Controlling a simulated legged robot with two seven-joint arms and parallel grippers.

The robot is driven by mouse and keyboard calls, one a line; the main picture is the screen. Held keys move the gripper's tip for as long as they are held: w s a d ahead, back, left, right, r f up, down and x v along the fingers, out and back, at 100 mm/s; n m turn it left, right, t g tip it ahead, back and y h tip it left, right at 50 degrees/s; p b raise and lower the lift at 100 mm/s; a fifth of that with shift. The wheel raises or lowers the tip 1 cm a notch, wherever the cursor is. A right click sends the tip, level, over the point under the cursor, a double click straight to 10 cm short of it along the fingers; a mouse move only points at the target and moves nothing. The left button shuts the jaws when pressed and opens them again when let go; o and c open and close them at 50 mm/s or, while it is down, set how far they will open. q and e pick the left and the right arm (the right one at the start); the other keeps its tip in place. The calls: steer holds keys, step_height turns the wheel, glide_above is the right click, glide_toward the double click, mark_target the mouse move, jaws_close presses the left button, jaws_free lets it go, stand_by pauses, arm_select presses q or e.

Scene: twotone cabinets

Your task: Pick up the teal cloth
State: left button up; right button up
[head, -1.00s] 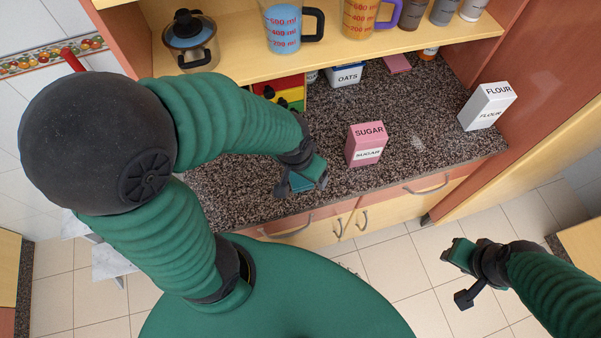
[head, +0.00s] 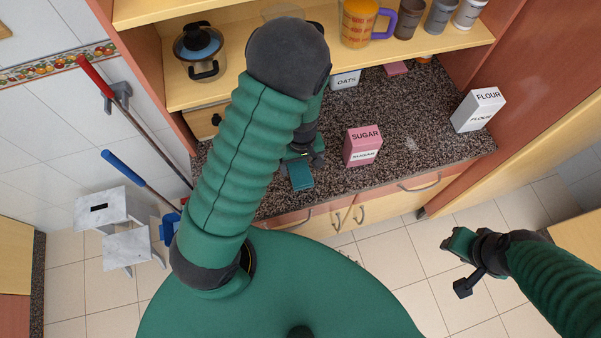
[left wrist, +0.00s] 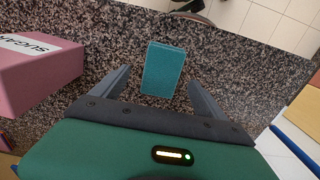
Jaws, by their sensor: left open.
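The teal cloth (head: 301,177) is a small folded rectangle on the speckled counter near its front edge. In the left wrist view the cloth (left wrist: 164,69) lies flat ahead of my left gripper (left wrist: 158,84). The two fingers are spread, one on each side of the cloth's near end, with nothing held. In the head view my left gripper (head: 300,157) is just behind the cloth, partly hidden by my arm. My right gripper (head: 458,244) hangs over the floor at the right, away from the counter; its jaw state is unclear.
A pink sugar box (head: 363,146) stands right of the cloth, also close in the left wrist view (left wrist: 36,70). A flour box (head: 478,110) is farther right. An oats box (head: 345,79) stands under the shelf (head: 235,86). The counter between sugar and flour is clear.

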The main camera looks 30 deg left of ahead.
mark_target(300, 172)
arm_select(q)
steer(key=f, duration=0.5)
steer(key=shift+a+f+p, duration=0.1)
steer(key=shift+a+p, duration=0.1)
steer(key=shift+p, duration=0.15)
steer(key=c, duration=1.6)
steer(key=shift+r, duration=0.7)
step_height(300, 172, up, 2)
steer(key=shift+r+b, duration=0.2)
steer(key=shift+b, duration=0.15)
steer(key=s+d+r+p, duration=0.1)
steer(key=s+d+p, duration=0.6)
steer(key=s, duration=0.6)
steer(key=shift+s+d+r, duration=0.15)
steer(key=shift+s+d, duration=0.25)
steer(key=shift+d, duration=0.3)
